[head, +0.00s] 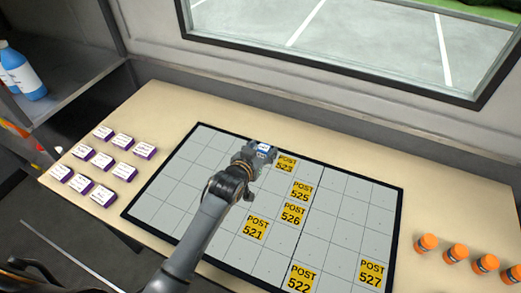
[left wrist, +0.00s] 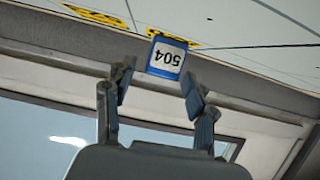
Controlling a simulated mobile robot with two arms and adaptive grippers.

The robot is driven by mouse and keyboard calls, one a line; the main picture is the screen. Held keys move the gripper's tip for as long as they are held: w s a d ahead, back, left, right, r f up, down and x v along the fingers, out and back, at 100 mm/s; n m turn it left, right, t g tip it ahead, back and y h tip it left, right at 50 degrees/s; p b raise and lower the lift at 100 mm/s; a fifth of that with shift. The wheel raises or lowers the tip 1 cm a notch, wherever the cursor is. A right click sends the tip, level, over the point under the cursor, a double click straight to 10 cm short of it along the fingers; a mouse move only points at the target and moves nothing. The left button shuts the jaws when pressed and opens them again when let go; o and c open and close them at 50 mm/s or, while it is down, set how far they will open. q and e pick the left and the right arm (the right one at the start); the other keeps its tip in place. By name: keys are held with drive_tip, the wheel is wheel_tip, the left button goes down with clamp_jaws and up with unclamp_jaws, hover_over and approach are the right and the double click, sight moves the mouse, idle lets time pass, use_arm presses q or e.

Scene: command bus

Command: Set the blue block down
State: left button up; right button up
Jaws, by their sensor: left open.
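The blue block (head: 264,147) has a white label and sits at the far part of the gridded white board (head: 340,190), just left of the yellow POST 523 tile (head: 286,162). In the left wrist view the blue block (left wrist: 167,57) reads 504 upside down, and it seems to rest against the board surface. My left gripper (head: 262,152) is at the block. In the left wrist view its fingers (left wrist: 157,77) are spread apart, with the block between and just beyond the tips. No clear contact shows. My right gripper is in neither view.
Several purple-edged white-topped blocks (head: 102,160) stand on the table (head: 160,100) at left. Several orange bottles (head: 455,253) stand at right. Other yellow POST tiles (head: 256,228) lie on the board. A window (head: 360,40) is behind. A blue bottle (head: 25,75) stands on a shelf.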

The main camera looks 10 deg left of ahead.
use_arm(q)
drive_tip(key=shift+s+f, duration=0.1)
drive_tip(key=r+v, duration=0.1)
drive_tip(key=v, duration=1.1)
drive_tip(key=shift+r, duration=0.1)
